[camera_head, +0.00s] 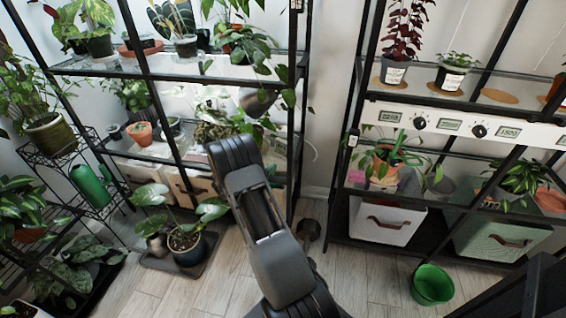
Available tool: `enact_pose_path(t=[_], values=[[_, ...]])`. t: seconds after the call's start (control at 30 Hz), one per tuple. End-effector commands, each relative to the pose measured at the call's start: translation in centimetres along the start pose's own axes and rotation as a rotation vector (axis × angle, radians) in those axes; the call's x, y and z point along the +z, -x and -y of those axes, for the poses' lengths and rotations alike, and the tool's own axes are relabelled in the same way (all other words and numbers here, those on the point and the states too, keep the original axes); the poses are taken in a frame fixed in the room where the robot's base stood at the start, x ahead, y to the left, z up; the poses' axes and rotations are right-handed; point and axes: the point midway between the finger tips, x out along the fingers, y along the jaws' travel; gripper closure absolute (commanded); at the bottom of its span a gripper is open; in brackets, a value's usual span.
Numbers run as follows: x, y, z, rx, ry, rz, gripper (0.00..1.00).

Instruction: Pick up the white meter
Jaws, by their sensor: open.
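I cannot tell for sure which thing is the white meter. A small white device with a dark face (353,138) sits at the left front post of the right rack, at about mid height. A long white panel (505,131) with dark knobs and several number displays runs across the same rack, above that device's level. My arm rises through the middle of the picture, in front of the left rack. I do not see my gripper's fingers, and the arm hides part of the plants and the lower shelf behind it.
The left rack (104,73) holds several potted plants. Potted plants (395,73) also stand on the right rack. A white bin (385,222) and a greenish bin (500,237) sit low there. A green pot (432,285) stands on the floor. Bare wooden floor (365,275) lies between.

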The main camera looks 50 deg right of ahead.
Motion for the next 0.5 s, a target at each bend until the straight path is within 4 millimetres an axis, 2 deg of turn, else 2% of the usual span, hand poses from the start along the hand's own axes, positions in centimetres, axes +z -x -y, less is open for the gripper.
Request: enact_pose_path(t=[0.03,0.2,0.5], values=[[-1.4,-0.3,-0.2,0.016,0.022,0.014,0.00],[-2.8,-2.1,-0.6,0.044,0.058,0.040,0.00],[-2.6,-7.2,-0.9,0.048,0.060,0.043,0.00]])
